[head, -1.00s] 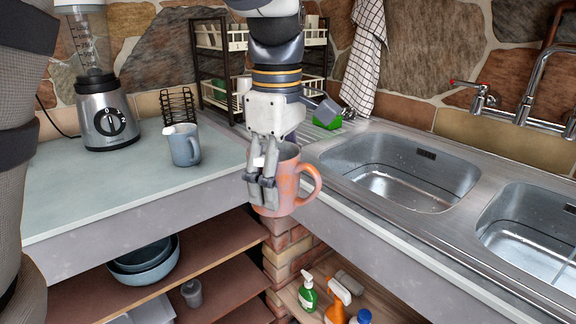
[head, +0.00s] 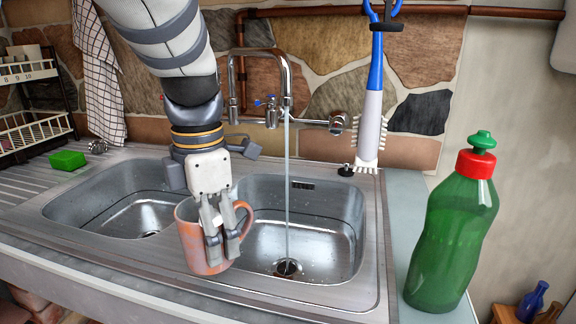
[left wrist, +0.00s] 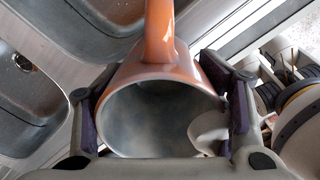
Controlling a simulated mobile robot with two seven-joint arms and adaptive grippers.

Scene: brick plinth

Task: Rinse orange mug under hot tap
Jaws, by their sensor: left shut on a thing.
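The orange mug (head: 190,245) is held in front of the sink, left of the water stream in the head view. My left gripper (head: 222,248) is shut on it, its fingers across the mug's near side. In the left wrist view the mug (left wrist: 160,73) has its grey inside and open mouth facing the camera. The chrome tap (head: 287,72) has a thin water stream (head: 288,190) falling into the right basin (head: 335,215). A blue marker shows on the tap; the hot handle is mostly hidden behind my arm. My right gripper is out of view.
The left basin (head: 105,207) is empty. A green bottle with a red cap (head: 450,240) stands on the right counter. A blue and white brush (head: 370,125) hangs behind the sink. A green sponge (head: 67,160) lies on the drainboard. A checked towel hangs at left (head: 98,75).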

